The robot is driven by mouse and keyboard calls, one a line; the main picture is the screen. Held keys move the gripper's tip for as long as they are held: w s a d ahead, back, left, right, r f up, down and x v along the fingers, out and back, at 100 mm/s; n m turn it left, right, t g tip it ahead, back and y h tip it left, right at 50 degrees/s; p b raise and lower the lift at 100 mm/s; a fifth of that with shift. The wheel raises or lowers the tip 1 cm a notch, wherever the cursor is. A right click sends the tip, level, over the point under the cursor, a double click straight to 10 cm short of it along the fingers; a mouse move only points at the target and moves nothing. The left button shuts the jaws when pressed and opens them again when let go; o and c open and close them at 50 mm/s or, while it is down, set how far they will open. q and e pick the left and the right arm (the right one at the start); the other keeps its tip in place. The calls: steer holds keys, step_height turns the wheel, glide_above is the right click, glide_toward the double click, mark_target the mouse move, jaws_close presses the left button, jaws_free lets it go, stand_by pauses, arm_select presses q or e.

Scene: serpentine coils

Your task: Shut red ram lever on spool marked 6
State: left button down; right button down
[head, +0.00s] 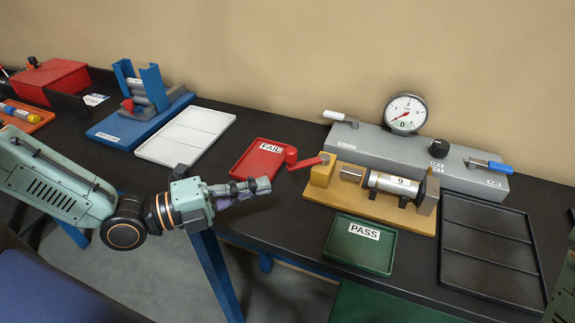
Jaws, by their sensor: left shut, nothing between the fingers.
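The red ram lever (306,162) is at the left end of a yellow fixture (372,205), with its arm and knob pointing left, beside the FAIL tray. A silver spool (392,184) with dark ends lies in the fixture; its single numeral looks like a 9 or a 6. A thin silver rod (351,174) lies between the yellow block and the spool; I cannot tell whether it touches the spool. My left gripper (264,186) is shut and empty, near the bench's front edge, below and left of the lever. My right gripper is out of view.
A red FAIL tray (250,168) lies just beyond my left gripper. A green PASS tray (345,255) is in front of the fixture. A grey gauge panel (380,146) stands behind it. A black divided tray (480,270) is at right, a white tray (190,125) at left.

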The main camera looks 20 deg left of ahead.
arm_select(q)
steer(key=w+d+b, duration=0.3)
steer(key=w, duration=0.4)
steer(key=shift+w+b, duration=0.4)
stand_by(0.8)
steer(key=shift+d+f, duration=0.1)
steer(key=shift+d, duration=0.1)
steer(key=shift+w+a, duration=0.2)
steer(key=shift+a, duration=0.1)
